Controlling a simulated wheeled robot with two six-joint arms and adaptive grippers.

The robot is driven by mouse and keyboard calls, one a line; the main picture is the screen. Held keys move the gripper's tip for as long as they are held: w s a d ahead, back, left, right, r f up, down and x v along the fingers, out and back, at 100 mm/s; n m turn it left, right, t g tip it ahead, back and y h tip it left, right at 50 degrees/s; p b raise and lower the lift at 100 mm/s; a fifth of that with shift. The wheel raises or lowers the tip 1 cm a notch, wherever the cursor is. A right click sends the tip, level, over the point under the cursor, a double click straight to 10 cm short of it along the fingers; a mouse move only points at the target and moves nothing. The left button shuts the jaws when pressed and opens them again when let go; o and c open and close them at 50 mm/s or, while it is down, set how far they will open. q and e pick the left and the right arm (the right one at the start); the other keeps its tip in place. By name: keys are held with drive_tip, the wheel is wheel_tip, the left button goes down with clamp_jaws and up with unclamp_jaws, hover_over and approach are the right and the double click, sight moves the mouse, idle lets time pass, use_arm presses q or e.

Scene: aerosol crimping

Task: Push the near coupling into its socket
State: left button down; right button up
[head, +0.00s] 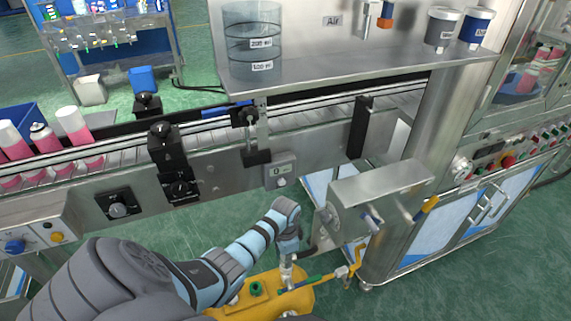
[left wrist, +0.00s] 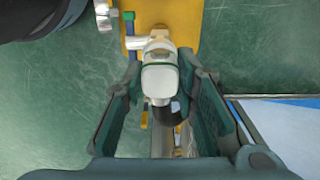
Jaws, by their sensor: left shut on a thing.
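My left gripper (head: 289,248) reaches down over the yellow tank below the machine bench. In the left wrist view its two dark green fingers (left wrist: 160,88) stand on either side of a pale coupling (left wrist: 161,76) with a green band, and are shut on it. A black hose end (left wrist: 170,113) comes off the coupling on the side toward the wrist. My right gripper is not in view.
A steel box (head: 380,185) with valves stands just right of my arm. The conveyor (head: 210,125) carries pink cans (head: 72,125) at the left. Green floor (head: 215,215) is free below it.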

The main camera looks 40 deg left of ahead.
use_arm(q)
drive_tip(key=shift+f, duration=0.3)
idle(0.5)
drive_tip(key=shift+p, duration=0.4)
drive_tip(key=shift+f, duration=0.15)
idle(0.6)
drive_tip(key=c, duration=1.2)
unclamp_jaws()
